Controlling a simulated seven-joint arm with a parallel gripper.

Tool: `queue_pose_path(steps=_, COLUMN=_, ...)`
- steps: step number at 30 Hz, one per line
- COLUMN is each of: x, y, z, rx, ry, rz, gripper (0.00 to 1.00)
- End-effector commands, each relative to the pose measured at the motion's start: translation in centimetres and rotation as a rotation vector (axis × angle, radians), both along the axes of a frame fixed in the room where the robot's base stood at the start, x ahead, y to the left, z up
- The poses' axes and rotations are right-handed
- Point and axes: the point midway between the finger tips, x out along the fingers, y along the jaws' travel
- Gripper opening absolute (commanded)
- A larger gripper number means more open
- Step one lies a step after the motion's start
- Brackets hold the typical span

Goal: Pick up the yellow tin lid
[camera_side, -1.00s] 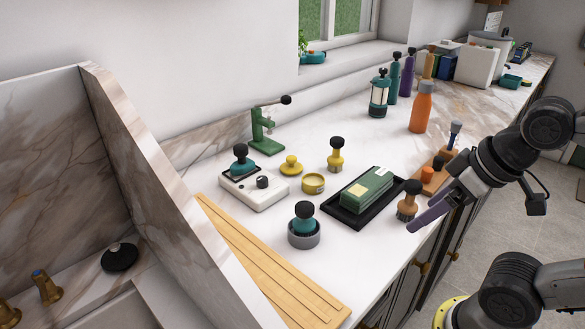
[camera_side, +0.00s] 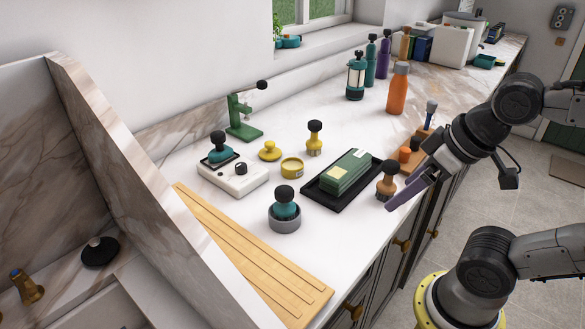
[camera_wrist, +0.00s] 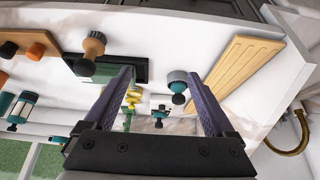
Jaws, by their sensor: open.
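The yellow tin lid (camera_side: 270,151) is a small round disc with a knob on top. It lies on the white marble counter, behind and left of a round yellow tin (camera_side: 292,168). My gripper (camera_side: 408,192) hangs at the counter's front edge, right of the black tray and well apart from the lid. In the wrist view my gripper (camera_wrist: 158,80) shows two purple fingers spread wide with nothing held between them. Small yellow things (camera_wrist: 133,94) show beyond the left finger there; I cannot tell which is the lid.
A white scale-like block (camera_side: 232,177), a green stand (camera_side: 242,120) and a grey cup (camera_side: 285,219) are near the lid.

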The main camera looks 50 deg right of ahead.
Motion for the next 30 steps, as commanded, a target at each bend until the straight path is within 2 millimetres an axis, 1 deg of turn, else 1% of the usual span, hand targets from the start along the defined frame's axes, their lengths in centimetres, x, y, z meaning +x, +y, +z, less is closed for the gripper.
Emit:
queue_pose_path(steps=4, x=0.0, y=0.0, z=0.0, rx=0.0, ry=0.0, rz=0.0, gripper=0.89)
queue_pose_path(steps=5, x=0.0, y=0.0, z=0.0, rx=0.0, ry=0.0, rz=0.0, gripper=0.93)
queue_pose_path(steps=6, x=0.0, y=0.0, z=0.0, rx=0.0, ry=0.0, rz=0.0, gripper=1.0)
queue_pose_path(steps=14, x=0.0, y=0.0, z=0.0, rx=-0.004, ry=0.0, rz=0.008, gripper=1.0)
queue_pose_path(steps=17, x=-0.2, y=0.0, z=-0.1, rx=-0.028, ry=0.01, rz=0.053, gripper=1.0)
queue_pose_path(steps=20, x=-0.7, y=-0.1, z=-0.1, rx=-0.077, ry=0.038, rz=0.146, gripper=1.0)
queue_pose_path(steps=23, x=-0.4, y=-0.2, z=2.3, rx=-0.149, ry=0.025, rz=0.271, gripper=1.0)
queue_pose_path(steps=25, x=0.4, y=-0.3, z=4.6, rx=-0.206, ry=0.02, rz=0.366, gripper=1.0)
queue_pose_path(steps=29, x=2.4, y=-0.6, z=8.6, rx=-0.3, ry=0.031, rz=0.523, gripper=1.0)
queue_pose_path(steps=30, x=3.2, y=-0.7, z=9.9, rx=-0.328, ry=0.038, rz=0.571, gripper=1.0)
